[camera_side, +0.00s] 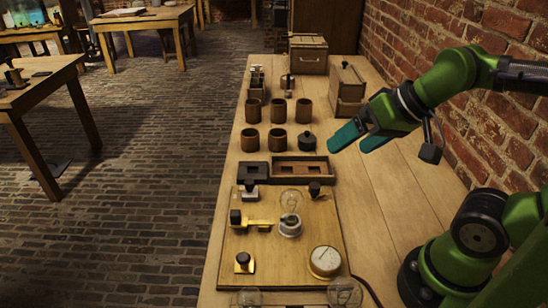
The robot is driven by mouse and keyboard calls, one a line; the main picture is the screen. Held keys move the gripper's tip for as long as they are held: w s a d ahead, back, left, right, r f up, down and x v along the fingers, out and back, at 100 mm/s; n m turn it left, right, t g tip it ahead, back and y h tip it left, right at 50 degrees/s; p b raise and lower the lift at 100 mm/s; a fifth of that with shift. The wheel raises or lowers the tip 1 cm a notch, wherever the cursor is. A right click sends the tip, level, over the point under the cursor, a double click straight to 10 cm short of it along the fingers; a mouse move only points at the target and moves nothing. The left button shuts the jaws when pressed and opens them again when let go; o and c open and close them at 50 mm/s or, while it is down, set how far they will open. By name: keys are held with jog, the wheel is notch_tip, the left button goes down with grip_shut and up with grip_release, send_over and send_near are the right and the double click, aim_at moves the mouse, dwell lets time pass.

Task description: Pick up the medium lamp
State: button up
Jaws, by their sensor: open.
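Clear glass lamps show at the near end of the table. One lamp (245,297) is at the bottom edge, left of centre, and another lamp (345,293) is at the bottom edge to its right; both are partly cut off. A third faint glass lamp (290,197) shows over the wooden board (263,285), just behind a round white-based socket (290,226); I cannot tell whether it touches the socket. I cannot tell which lamp is the medium one. My gripper (346,147), with teal fingers, is open and empty above the table, right of the jars and well behind the lamps.
Several brown jars (277,140) stand in rows, with a dark round piece (306,141) beside them. A wooden tray (300,158) lies behind the board. The board also bears a gauge (325,261) and brass switches (244,262). Boxes (308,66) stand at the back; a brick wall is on the right.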

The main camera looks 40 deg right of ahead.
aim_at(286, 206)
jog(key=w+a+f+n+g, duration=0.1)
jog(key=w+a+f+n, duration=0.1)
jog(key=f, duration=0.4)
jog(key=w+a+f+n+g+y, duration=0.1)
jog(key=w+a+f+n, duration=0.2)
jog(key=f, duration=0.3)
jog(key=w+a+f+n+g, duration=0.1)
jog(key=w+a+f+n, duration=0.1)
jog(key=w+f, duration=0.2)
jog(key=shift+w+a+f+g+y, duration=0.1)
jog(key=shift+w+f+g+y, duration=0.1)
jog(key=shift+f, duration=0.4)
jog(key=shift+w+a+f+g+y, duration=0.1)
jog(key=shift+w+f+g+y, duration=0.1)
jog(key=shift+f, duration=0.35)
